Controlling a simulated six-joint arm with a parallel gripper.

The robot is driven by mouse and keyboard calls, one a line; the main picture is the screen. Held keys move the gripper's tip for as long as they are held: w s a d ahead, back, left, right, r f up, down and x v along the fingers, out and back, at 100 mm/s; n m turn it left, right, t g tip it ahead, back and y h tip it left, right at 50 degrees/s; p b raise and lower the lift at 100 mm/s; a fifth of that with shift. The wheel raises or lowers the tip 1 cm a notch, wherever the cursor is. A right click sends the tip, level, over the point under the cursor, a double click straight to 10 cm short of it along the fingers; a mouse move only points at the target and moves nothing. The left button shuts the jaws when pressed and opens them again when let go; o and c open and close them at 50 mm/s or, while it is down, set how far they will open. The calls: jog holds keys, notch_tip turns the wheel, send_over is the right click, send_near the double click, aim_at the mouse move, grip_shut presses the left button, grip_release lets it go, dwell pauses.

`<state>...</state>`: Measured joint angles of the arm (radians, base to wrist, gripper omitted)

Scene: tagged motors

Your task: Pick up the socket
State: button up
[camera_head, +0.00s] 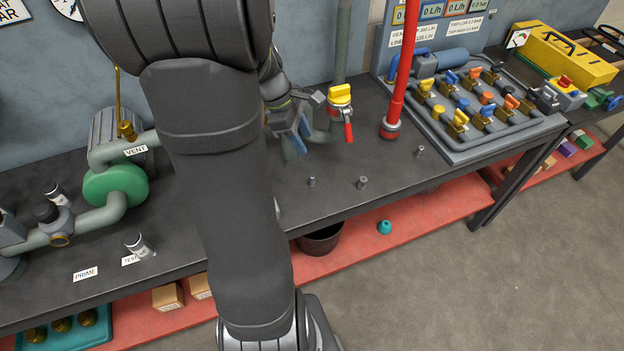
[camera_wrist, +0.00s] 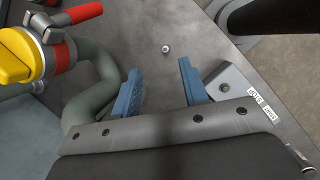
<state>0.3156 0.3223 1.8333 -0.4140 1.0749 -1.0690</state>
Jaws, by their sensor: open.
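Several small grey metal pieces stand on the dark bench top: one (camera_head: 311,181) right of my arm, one (camera_head: 362,183) near the bench's front edge, one (camera_head: 420,151) farther right. They are too small for me to tell which is the socket. In the wrist view, one small round metal piece (camera_wrist: 166,48) stands on the bench beyond the gap between my fingertips. My gripper (camera_wrist: 160,70) has blue fingers, spread apart with nothing between them. In the head view, my gripper (camera_head: 298,132) is above the bench, partly hidden by my arm, apart from the metal pieces.
A yellow valve with a red handle (camera_head: 341,101) on a grey pipe is close beside my gripper; the valve (camera_wrist: 28,55) is also left in the wrist view. A red upright pipe (camera_head: 402,70) and a valve board (camera_head: 480,145) stand to the right. The bench's front middle is mostly clear.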

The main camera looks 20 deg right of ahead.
jog(key=f+n, duration=0.1)
send_over(312, 176)
jog(key=a, duration=0.3)
jog(key=f, duration=0.8)
jog(key=shift+w+d+f, duration=0.15)
jog(key=shift+w+d, duration=0.1)
jog(key=shift+w, duration=0.15)
jog(key=shift+x, duration=3.45)
jog(key=shift+d, duration=0.15)
jog(key=shift+c, duration=0.2)
grip_shut()
